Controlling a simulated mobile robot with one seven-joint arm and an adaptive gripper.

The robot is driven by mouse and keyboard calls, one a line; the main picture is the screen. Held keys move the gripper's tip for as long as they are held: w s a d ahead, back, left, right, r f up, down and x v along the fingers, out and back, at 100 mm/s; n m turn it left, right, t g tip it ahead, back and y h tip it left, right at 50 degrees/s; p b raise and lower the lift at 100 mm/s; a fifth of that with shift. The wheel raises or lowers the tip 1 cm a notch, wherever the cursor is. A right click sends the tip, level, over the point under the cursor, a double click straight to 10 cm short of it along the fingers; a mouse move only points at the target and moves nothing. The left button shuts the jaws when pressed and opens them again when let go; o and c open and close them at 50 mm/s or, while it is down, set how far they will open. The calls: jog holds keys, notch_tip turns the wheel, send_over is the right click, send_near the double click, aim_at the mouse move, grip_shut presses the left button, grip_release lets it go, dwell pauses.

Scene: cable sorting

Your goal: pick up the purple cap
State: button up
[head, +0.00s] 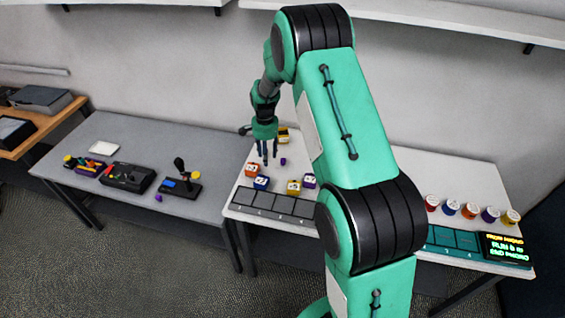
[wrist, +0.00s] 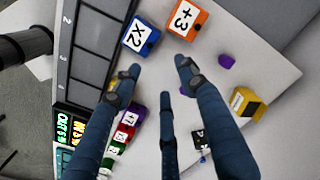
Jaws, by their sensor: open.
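A small purple piece (head: 283,161), which looks like the cap, lies on the white table just right of my gripper (head: 267,156) in the head view. In the wrist view the purple piece (wrist: 226,61) lies on the bare tabletop, to the right of the fingertips. My gripper (wrist: 156,80) is open with its fingers spread and nothing between them. It points down above the table, apart from the purple piece. A second small purple piece (head: 158,198) lies at the front of the grey table on the left.
An orange block (wrist: 187,19) and a blue block (wrist: 141,35) stand near the purple piece. A yellow-and-black block (wrist: 247,104) lies on its other side. A grey slotted tray (head: 272,204) runs along the front edge. Several lidded jars (head: 469,210) stand at the right.

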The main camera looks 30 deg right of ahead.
jog(key=d+n, duration=0.3)
jog(key=n, duration=0.3)
jog(key=r+n, duration=0.2)
jog(key=n, duration=1)
send_over(283, 159)
jog(key=a, duration=0.1)
jog(key=n, duration=0.2)
jog(key=d+n, duration=0.1)
jog(key=n, duration=0.1)
jog(key=d+n+y, duration=0.1)
jog(key=n, duration=0.1)
jog(key=shift+s+d+r+t, duration=0.2)
jog(key=shift+s+d+t, duration=0.05)
jog(key=shift+t, duration=0.15)
jog(key=shift+f, duration=0.15)
jog(key=f, duration=0.5)
jog(key=a+f, duration=0.1)
jog(key=f, duration=0.2)
jog(key=shift+w+f+b, duration=0.1)
jog(key=shift+w+b, duration=0.2)
jog(key=shift+b, duration=0.05)
jog(key=shift+f, duration=0.15)
jog(key=shift+a+f, duration=0.15)
jog(key=shift+f, duration=1.1)
jog(key=shift+a+f, duration=0.1)
jog(key=shift+f, duration=1.15)
